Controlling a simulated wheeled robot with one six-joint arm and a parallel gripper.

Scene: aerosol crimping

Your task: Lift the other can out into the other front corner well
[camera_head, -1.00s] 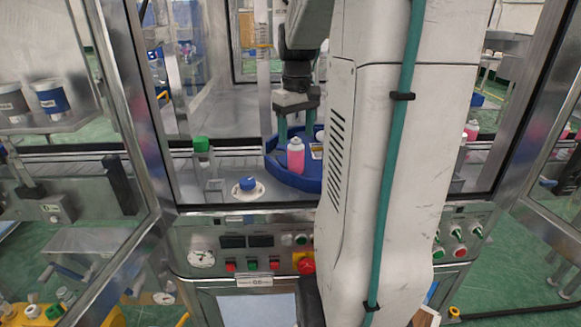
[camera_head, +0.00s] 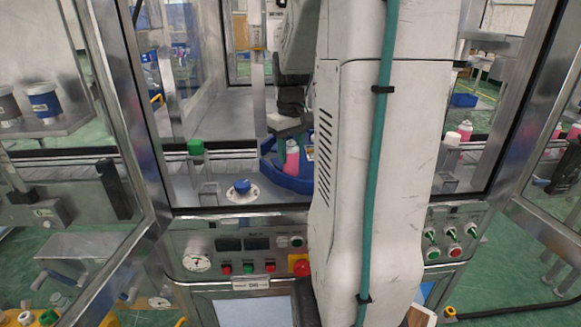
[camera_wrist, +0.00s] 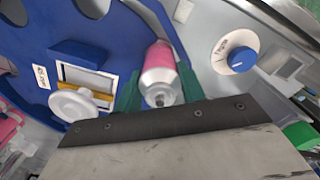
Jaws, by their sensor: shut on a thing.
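A pink can with a pale metal shoulder (camera_head: 291,158) stands at the blue round tray (camera_head: 270,170) in the head view. In the wrist view the can (camera_wrist: 161,75) sits between the two teal fingers of my gripper (camera_wrist: 160,92), which is shut on it. My gripper (camera_head: 290,138) is low over the can in the head view. Whether the can's base is clear of the tray I cannot tell. Another pink can (camera_head: 452,140) with a white top shows right of my arm. A clear upright well (camera_head: 208,190) stands at the front left, another (camera_head: 450,183) at the front right.
A green-capped clear piece (camera_head: 196,155) stands behind the left well. A blue knob on a white disc (camera_head: 242,187) lies in front of the tray. A white round-topped piece (camera_wrist: 75,103) is left of my fingers. Metal door frames flank the cell; my arm hides the middle right.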

